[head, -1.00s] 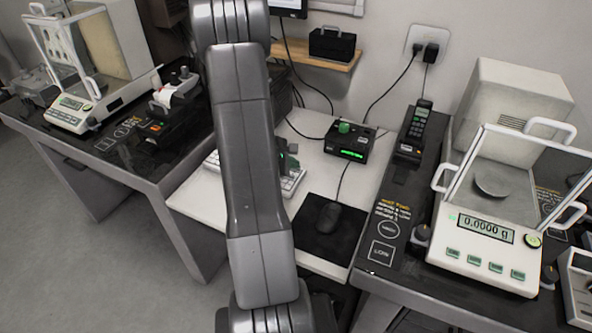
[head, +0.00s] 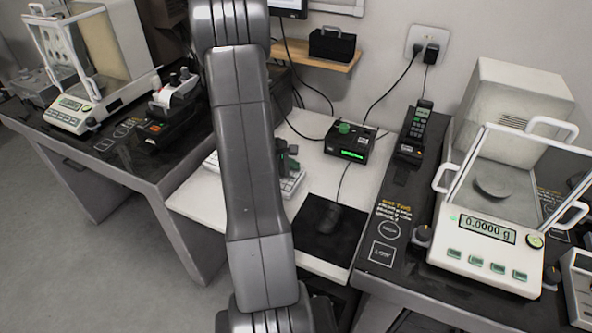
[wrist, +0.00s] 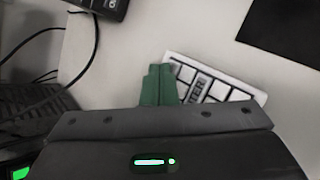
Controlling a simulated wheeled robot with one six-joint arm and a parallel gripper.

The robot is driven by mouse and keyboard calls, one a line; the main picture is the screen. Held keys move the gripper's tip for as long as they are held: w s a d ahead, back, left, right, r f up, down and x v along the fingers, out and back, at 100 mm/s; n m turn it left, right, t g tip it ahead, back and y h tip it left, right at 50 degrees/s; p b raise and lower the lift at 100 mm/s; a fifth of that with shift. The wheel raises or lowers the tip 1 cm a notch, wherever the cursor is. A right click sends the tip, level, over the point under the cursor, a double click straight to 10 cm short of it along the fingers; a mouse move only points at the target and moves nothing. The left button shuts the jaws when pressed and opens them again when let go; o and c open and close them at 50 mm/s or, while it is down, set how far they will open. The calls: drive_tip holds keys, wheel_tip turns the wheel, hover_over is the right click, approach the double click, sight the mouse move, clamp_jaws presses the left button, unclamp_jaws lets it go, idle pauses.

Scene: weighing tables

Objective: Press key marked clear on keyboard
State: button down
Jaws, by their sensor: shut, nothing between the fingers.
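The keyboard (head: 291,183) is white with light keys and lies on the white desk between the two black tables. My arm hides most of it in the head view. In the wrist view part of the keyboard (wrist: 235,90) shows, with a key lettered like "ENTER". A key marked clear cannot be made out. My gripper (wrist: 159,70) has green fingers, shut together with nothing between them, at the keyboard's left edge in the wrist view. Whether the fingertips touch it cannot be told. In the head view a bit of my gripper (head: 289,155) shows beside my arm.
A black box with a green knob (head: 350,142) stands behind, near a handset (head: 414,130). Balances stand left (head: 70,117) and right (head: 478,258). Cables cross the desk.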

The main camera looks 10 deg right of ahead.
drive_tip(key=shift+r, duration=0.75)
drive_tip(key=shift+r+p, duration=1.8)
drive_tip(key=shift+r, duration=0.75)
drive_tip(key=shift+f, duration=0.15)
drive_tip(key=shift+f+b, duration=0.5)
drive_tip(key=shift+f, duration=0.05)
drive_tip(key=shift+r+p, duration=0.15)
drive_tip(key=shift+p, duration=0.65)
drive_tip(key=p, duration=0.2)
drive_tip(key=shift+p, duration=0.35)
